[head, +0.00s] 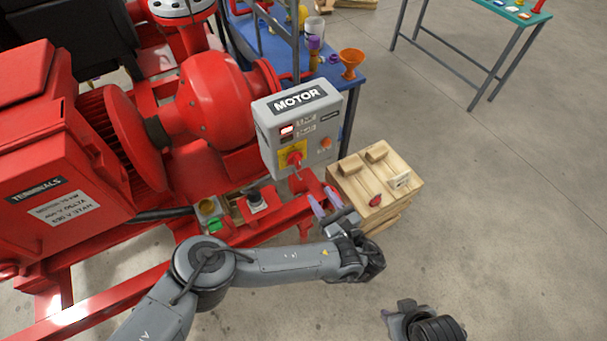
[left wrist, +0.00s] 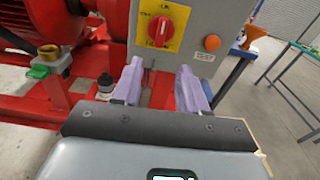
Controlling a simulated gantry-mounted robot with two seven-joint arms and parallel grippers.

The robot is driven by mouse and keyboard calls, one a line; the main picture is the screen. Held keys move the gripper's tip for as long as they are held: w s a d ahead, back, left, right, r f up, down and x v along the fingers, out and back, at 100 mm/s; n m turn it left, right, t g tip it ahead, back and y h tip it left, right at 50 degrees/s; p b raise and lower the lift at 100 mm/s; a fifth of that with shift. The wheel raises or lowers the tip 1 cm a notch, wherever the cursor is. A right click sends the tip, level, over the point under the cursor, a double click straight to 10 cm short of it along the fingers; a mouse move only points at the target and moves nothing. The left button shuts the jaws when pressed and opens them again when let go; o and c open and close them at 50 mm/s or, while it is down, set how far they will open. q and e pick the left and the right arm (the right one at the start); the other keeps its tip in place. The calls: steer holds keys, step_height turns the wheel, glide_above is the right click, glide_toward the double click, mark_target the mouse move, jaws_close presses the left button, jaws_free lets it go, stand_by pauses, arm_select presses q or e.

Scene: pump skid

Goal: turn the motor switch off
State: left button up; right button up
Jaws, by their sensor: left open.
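The grey motor box (head: 290,112) is labelled MOTOR and stands on the skid in the middle of the head view. Its red rotary switch (head: 295,158) sits on a yellow plate low on the box's front. In the left wrist view the red switch knob (left wrist: 160,29) is near the top, above and between my fingers. My left gripper (head: 322,202) is open and empty, with pale purple fingers, just below and in front of the box. Its fingertips (left wrist: 160,78) are apart and do not appear to touch the knob.
An orange button (left wrist: 211,42) is on the box, right of the switch. A wooden crate (head: 400,185) with a red-handled item stands right of the box. A blue table (head: 335,80) with an orange funnel (head: 351,62) is behind. Open floor lies to the right.

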mark_target(300, 164)
arm_select(q)
steer(key=x, duration=0.3)
steer(key=r+x, duration=0.1)
steer(key=x, duration=0.3)
steer(key=b+x, duration=0.1)
steer(key=x, duration=0.3)
steer(key=shift+w+r, duration=0.15)
jaws_close()
